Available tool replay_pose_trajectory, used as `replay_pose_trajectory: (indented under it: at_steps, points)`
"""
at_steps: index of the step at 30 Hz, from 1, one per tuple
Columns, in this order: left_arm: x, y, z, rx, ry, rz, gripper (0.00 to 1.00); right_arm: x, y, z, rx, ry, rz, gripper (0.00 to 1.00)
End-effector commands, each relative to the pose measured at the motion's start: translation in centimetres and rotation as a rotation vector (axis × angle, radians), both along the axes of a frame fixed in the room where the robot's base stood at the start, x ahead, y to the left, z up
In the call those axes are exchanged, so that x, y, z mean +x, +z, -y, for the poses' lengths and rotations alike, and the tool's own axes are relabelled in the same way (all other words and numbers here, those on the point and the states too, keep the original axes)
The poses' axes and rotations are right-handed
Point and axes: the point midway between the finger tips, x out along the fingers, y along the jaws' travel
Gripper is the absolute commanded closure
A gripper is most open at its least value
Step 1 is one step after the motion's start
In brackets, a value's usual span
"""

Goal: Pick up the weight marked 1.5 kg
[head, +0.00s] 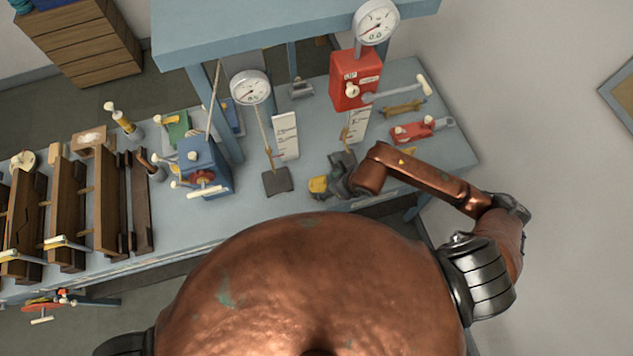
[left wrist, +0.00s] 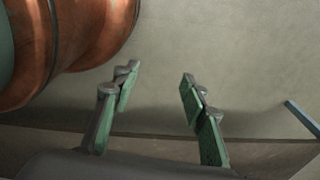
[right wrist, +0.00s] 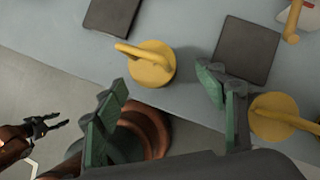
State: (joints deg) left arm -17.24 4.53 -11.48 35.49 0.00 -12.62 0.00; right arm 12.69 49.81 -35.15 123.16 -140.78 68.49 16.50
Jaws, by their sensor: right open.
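In the right wrist view, a yellow round weight with a bar handle (right wrist: 150,68) lies on the bench just beyond my right gripper's fingertips, in line with the gap between them. A second yellow weight (right wrist: 275,122) lies to the right, outside the right finger and partly cut off. No marking can be read on either. My right gripper (right wrist: 162,82) is open and empty. In the head view, my right gripper (head: 338,180) is low at the bench's front edge, beside a yellow weight (head: 318,186). My left gripper (left wrist: 158,90) is open and empty, away from the bench.
Dark square plates (right wrist: 247,48) lie on the blue-grey bench (head: 235,235) behind the weights. A red box with a gauge (head: 354,80) and a second dial gauge (head: 249,88) stand behind. A blue device (head: 204,165) and wooden racks (head: 110,205) fill the left side.

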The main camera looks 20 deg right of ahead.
Motion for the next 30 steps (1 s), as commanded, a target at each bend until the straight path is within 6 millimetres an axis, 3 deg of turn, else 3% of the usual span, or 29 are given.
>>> replay_pose_trajectory:
  at_steps: [5, 12, 16, 24, 30]
  points:
    - [1.2, 0.7, 0.1, -0.001, -0.003, 0.014, 0.6, 0.7, -1.4, -0.9, 0.003, 0.005, -0.002, 0.36]
    - [-1.0, 2.2, 0.0, 0.0, 0.002, -0.012, 0.6, 2.2, -3.9, -2.0, 0.005, 0.003, -0.004, 0.36]
    - [-1.0, 2.4, 0.0, 0.0, 0.002, -0.012, 0.6, 2.6, -5.2, -2.3, 0.005, 0.003, -0.004, 0.36]
    - [0.3, 2.4, 0.0, 0.0, -0.001, 0.004, 0.6, 2.7, -5.6, -2.4, 0.005, 0.003, -0.001, 0.36]
    - [0.6, 2.4, 0.0, 0.0, -0.001, 0.008, 0.6, 2.7, -5.6, -2.4, 0.005, 0.003, -0.001, 0.49]
